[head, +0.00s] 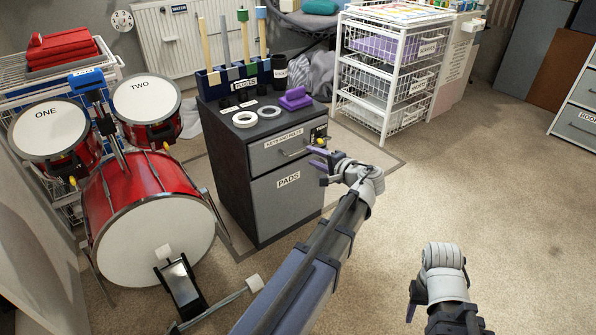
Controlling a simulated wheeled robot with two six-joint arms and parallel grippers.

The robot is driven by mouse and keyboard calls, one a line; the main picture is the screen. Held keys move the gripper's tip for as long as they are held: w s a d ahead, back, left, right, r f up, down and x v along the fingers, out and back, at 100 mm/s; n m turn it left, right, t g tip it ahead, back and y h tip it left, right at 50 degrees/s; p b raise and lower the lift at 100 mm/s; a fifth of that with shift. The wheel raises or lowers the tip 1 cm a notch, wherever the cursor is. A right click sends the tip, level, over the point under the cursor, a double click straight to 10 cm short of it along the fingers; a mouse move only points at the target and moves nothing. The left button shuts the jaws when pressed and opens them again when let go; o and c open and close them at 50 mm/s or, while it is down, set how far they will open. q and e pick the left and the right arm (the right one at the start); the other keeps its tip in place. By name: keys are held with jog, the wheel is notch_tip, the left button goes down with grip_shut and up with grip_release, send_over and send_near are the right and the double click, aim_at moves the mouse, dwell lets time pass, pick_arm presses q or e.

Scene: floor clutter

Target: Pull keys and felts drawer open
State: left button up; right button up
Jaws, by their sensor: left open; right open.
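The drawer labelled for keys and felts (270,157) is the top front of a dark cabinet (227,172) with grey fronts. It looks shut, flush above the lower front labelled PADS (289,197). Its bar handle (292,153) sits below the label. My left gripper (318,160) is open, its purple-tipped fingers just right of the handle and in front of the drawer's right edge. I cannot tell whether it touches anything. My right gripper (411,301) hangs low over the carpet at the bottom right, well away from the cabinet; its fingers are partly hidden.
Tape rolls (271,111) and purple blocks (295,97) lie on the cabinet top, with a mallet rack (240,76) behind. A red drum kit (148,200) stands close on the left. A white wire basket rack (392,75) stands behind right. Carpet (490,190) is clear at right.

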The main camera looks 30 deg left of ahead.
aim_at(298, 151)
pick_arm(q)
jog(key=shift+f+b+x, duration=0.15)
jog(key=shift+b+x, duration=0.55)
jog(key=shift+x, duration=1.6)
jog(key=shift+f+b+x, duration=0.15)
jog(key=shift+b+x, duration=0.5)
jog(key=shift+x, duration=1.65)
jog(key=shift+w+d, duration=0.1)
jog(key=shift+d, duration=0.05)
pick_arm(e)
notch_tip(298, 151, down, 4)
jog(key=shift+r, duration=0.1)
pick_arm(q)
grip_shut()
